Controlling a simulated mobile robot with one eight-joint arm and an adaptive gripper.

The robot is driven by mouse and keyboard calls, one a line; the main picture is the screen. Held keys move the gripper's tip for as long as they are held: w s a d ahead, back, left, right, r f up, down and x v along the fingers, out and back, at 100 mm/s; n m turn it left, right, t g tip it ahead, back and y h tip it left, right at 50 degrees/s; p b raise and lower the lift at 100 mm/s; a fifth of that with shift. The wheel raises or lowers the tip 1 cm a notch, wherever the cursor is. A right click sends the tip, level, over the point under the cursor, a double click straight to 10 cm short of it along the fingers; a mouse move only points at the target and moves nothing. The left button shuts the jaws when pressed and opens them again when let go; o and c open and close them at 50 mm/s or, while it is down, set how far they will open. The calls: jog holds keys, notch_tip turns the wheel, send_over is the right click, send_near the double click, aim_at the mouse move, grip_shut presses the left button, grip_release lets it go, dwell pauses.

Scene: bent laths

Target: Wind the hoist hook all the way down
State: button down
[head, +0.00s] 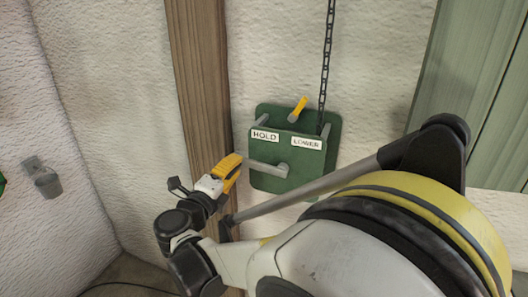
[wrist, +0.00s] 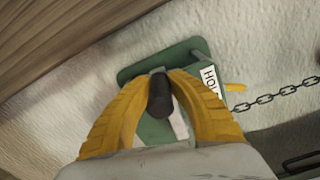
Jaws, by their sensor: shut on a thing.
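The green hoist winch (head: 270,182) is fixed to the wall, with white labels reading HOLD (head: 265,135) and LOWER (head: 306,143). A yellow-tipped lever (head: 298,109) stands above and between the labels; I cannot tell which position it is set to. The grey crank arm (head: 264,167) points left from its hub. My gripper (head: 236,163) is at its outer end. In the wrist view, my yellow fingers (wrist: 163,78) are shut around the dark crank handle (wrist: 160,97). The dark chain (head: 328,50) runs up from the winch's right side. The hook is not in view.
A wooden post (head: 200,75) stands just left of the winch, close behind my gripper. Green panelling (head: 470,85) is at the right. A small grey wall fitting (head: 45,182) is at the far left. My own arm covers the lower right.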

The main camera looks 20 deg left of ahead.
jog(key=shift+d+f+n, duration=0.1)
jog(key=shift+f+n, duration=0.45)
jog(key=shift+n, duration=0.05)
jog(key=c, duration=1.2)
grip_release()
jog(key=shift+w, duration=0.15)
jog(key=shift+s, duration=0.45)
jog(key=s, duration=1.1)
jog(key=shift+a, duration=0.45)
